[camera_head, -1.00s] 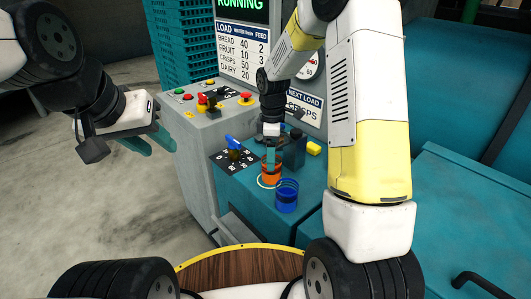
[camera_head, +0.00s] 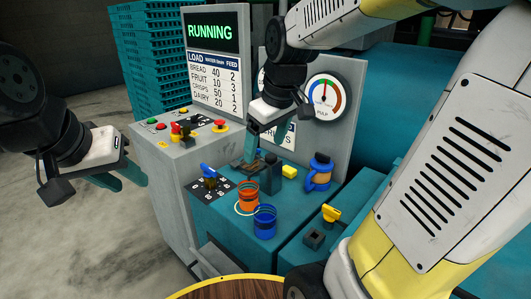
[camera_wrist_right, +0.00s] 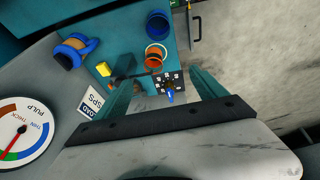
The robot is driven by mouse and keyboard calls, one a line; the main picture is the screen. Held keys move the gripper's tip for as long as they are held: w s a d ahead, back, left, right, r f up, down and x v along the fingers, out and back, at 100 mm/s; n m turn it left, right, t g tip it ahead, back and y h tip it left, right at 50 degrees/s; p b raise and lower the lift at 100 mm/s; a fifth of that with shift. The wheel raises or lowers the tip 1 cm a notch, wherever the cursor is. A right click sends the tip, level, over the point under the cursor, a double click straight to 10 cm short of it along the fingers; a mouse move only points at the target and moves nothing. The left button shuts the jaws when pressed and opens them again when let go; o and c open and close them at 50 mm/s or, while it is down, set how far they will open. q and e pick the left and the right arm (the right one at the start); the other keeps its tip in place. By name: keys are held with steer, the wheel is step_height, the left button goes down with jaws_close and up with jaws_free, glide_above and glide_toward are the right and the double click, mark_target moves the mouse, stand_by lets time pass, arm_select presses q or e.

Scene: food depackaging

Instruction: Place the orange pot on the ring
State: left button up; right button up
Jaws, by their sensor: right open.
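The orange pot (camera_head: 246,195) stands upright on the teal worktop, and it also shows in the right wrist view (camera_wrist_right: 153,64). The thin pale ring (camera_head: 237,209) lies at its base; its edge shows on the pot's front left, and I cannot tell whether the pot is exactly centred. My right gripper (camera_head: 262,148) is open and empty, above and behind the pot, apart from it. Its spread teal fingers also show in the wrist view (camera_wrist_right: 162,97). My left gripper (camera_head: 122,180) is open and empty at the left, away from the worktop.
A blue pot (camera_head: 265,221) stands close in front of the orange one. A dial plate with a blue knob (camera_head: 209,176) is at left. A yellow block (camera_head: 289,172), a blue-handled jar (camera_head: 318,173) and a yellow-topped valve (camera_head: 331,214) are at right. A gauge panel (camera_head: 336,125) stands behind.

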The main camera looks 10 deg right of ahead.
steer(key=s+r+m+t+y, duration=0.1)
steer(key=s+m+t, duration=0.1)
steer(key=s+m, duration=0.4)
steer(key=shift+s+r+t, duration=0.3)
steer(key=shift+s+r, duration=0.1)
steer(key=shift+s, duration=1.6)
